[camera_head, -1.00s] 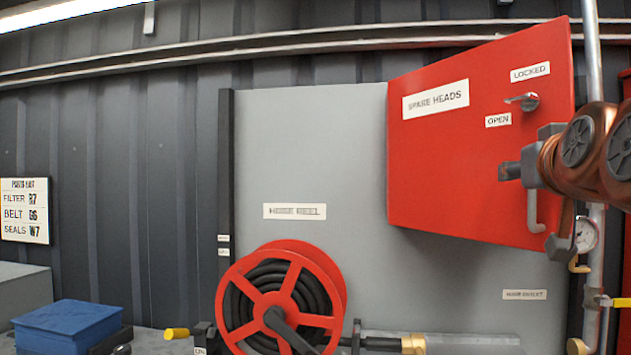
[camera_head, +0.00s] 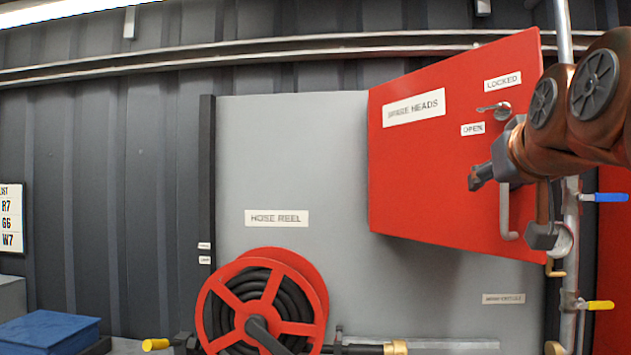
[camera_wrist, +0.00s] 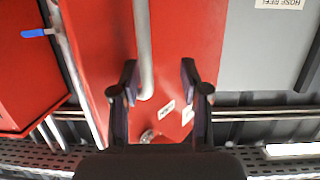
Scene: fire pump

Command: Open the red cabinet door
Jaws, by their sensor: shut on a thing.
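The red cabinet door (camera_head: 430,165) is at the right in the head view. It slants out from the grey panel, its right edge nearer me. Its small latch lever (camera_head: 493,108) points left, between the LOCKED and OPEN labels. The grey bar handle (camera_head: 508,215) hangs low near the door's right edge. My gripper (camera_head: 478,180) is at the handle's upper part, which it partly hides. In the wrist view, the handle (camera_wrist: 145,50) runs down between the two fingers (camera_wrist: 158,88), closer to the left one. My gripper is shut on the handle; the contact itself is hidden.
A red hose reel (camera_head: 262,305) stands below left of the door. To the right are a pipe (camera_head: 571,215), a blue valve lever (camera_head: 612,197) and a yellow one (camera_head: 600,305). A blue box (camera_head: 48,332) is at lower left.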

